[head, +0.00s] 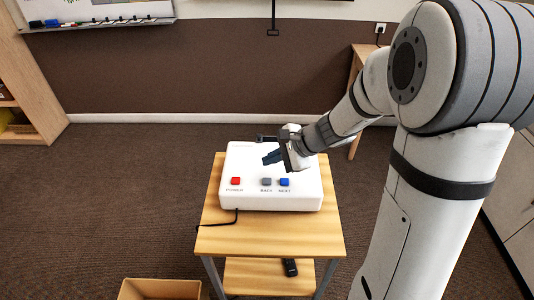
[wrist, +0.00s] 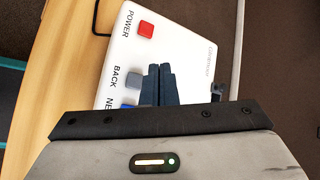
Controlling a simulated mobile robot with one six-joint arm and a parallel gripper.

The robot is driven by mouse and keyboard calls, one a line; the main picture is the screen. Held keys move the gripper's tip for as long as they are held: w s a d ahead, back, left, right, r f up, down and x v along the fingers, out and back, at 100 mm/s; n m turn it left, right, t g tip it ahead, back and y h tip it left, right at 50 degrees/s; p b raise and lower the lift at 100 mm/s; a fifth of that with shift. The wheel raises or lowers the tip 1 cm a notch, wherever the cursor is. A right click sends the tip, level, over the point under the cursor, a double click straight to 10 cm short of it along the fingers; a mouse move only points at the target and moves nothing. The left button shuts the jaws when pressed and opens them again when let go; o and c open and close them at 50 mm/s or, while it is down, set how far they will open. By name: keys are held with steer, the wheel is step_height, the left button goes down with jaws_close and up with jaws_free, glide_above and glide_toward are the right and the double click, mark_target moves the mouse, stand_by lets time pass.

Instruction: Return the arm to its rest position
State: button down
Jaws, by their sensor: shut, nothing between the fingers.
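My gripper (head: 272,157) is above the white control box in the head view, with its dark fingers together and nothing between them. In the wrist view my gripper (wrist: 158,72) shows its two fingers side by side over the box face. The white box (head: 240,160) sits on a small wooden table and also shows in the wrist view (wrist: 175,40). It has a red POWER button (head: 236,181), a grey BACK button (head: 266,182) and a blue NEXT button (head: 284,182). In the wrist view the blue button (wrist: 127,106) is partly hidden by my gripper. I cannot tell whether the fingers touch the box.
The wooden table (head: 265,238) has a dark remote (head: 290,267) on its lower shelf. A cardboard-coloured box (head: 160,290) stands on the floor at front left. A shelf unit (head: 30,90) is at left, another wooden table (head: 357,75) at back right. Carpet at left is clear.

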steer(key=s+d+r+n+h, duration=0.4)
steer(key=s+d+n, duration=0.2)
steer(key=s, duration=0.3)
steer(key=s+d+r+n+h, duration=0.3)
steer(key=s+d+n, duration=0.4)
steer(key=s, duration=0.3)
steer(key=shift+d+r+h, duration=0.2)
steer(key=shift+r+h, duration=0.2)
steer(key=shift+h, duration=0.4)
stand_by(0.8)
